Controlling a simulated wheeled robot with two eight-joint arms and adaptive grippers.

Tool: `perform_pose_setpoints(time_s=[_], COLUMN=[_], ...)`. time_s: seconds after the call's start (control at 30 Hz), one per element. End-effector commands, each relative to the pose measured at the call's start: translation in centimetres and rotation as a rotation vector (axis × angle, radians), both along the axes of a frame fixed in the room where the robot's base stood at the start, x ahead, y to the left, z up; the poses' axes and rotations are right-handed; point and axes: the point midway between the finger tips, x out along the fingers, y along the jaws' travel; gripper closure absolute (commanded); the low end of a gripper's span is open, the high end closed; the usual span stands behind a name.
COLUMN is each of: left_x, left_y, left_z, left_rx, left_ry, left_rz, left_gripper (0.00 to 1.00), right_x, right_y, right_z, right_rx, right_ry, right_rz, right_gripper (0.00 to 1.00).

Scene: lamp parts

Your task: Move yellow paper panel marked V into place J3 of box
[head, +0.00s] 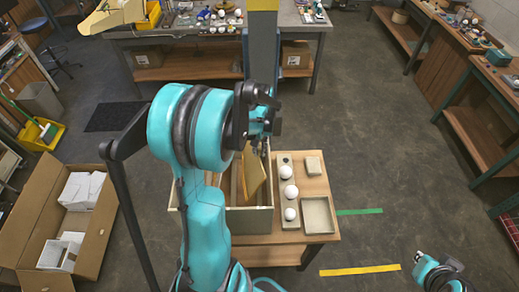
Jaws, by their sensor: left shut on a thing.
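The yellow paper panel (254,174) is tilted above and partly inside the open box (250,222), near its right side. I cannot read a V on it. My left gripper (258,143) is above the box, shut on the panel's upper end; its fingers are mostly hidden by my teal arm. The box stands on a small wooden table, and my arm covers its left part. Place J3 cannot be made out. My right gripper (452,272) is at the lower right, away from the table, and its fingers are too small to read.
A cardboard carton (97,252) with white boxes is at the left.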

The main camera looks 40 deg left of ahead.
Motion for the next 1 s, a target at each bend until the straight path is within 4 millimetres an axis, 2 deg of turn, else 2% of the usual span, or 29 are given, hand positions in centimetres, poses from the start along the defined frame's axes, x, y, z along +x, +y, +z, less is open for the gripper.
perform_pose_setpoints(time_s=[0.6, 1.0], left_x=[-0.1, -0.1], left_y=[0.0, 0.0], left_z=[-0.9, -0.8], left_rx=[0.0, 0.0], left_ry=[0.0, 0.0], left_rz=[0.0, 0.0], left_gripper=[1.0, 1.0], right_x=[0.0, 0.0], right_y=[0.0, 0.0], right_z=[-1.0, -1.0], right_rx=[0.0, 0.0], right_ry=[0.0, 0.0], right_rz=[0.0, 0.0], right_gripper=[1.0, 1.0])
